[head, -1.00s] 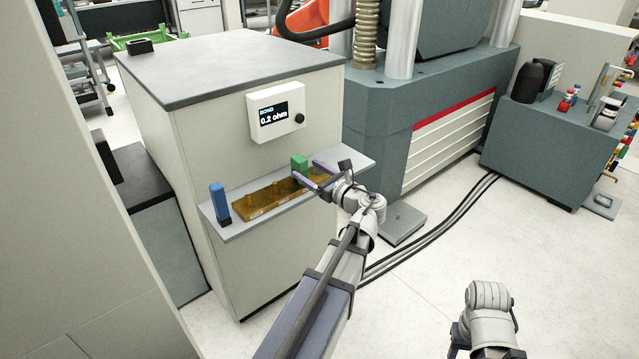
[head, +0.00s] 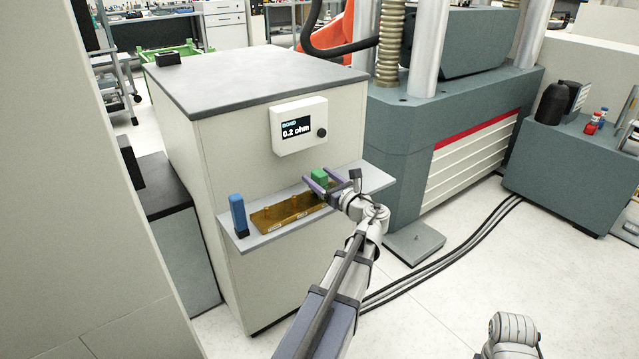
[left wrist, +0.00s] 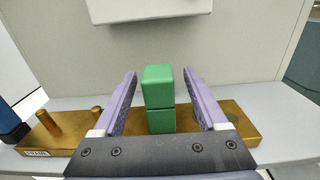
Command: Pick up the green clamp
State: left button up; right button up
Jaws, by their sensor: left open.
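The green clamp (head: 319,177) stands upright at the right part of a brass-coloured bar (head: 283,212) on the grey shelf. My left gripper (head: 324,183) is open at the clamp. In the left wrist view the green clamp (left wrist: 158,98) stands between the two purple fingers of the left gripper (left wrist: 160,92), with a gap on each side. My right gripper does not show; only a part of my right arm is at the bottom right of the head view.
A blue clamp-like block (head: 238,216) stands at the shelf's left end. The grey shelf (head: 376,178) juts from a cabinet bearing a meter (head: 300,127) that reads 0.2 ohm. The cabinet wall is close behind the clamp. A large testing machine (head: 400,130) stands to the right.

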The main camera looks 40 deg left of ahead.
pick_arm(q)
jog(key=x, duration=0.3)
jog(key=shift+a, duration=0.1)
grip_shut()
dwell(0.4)
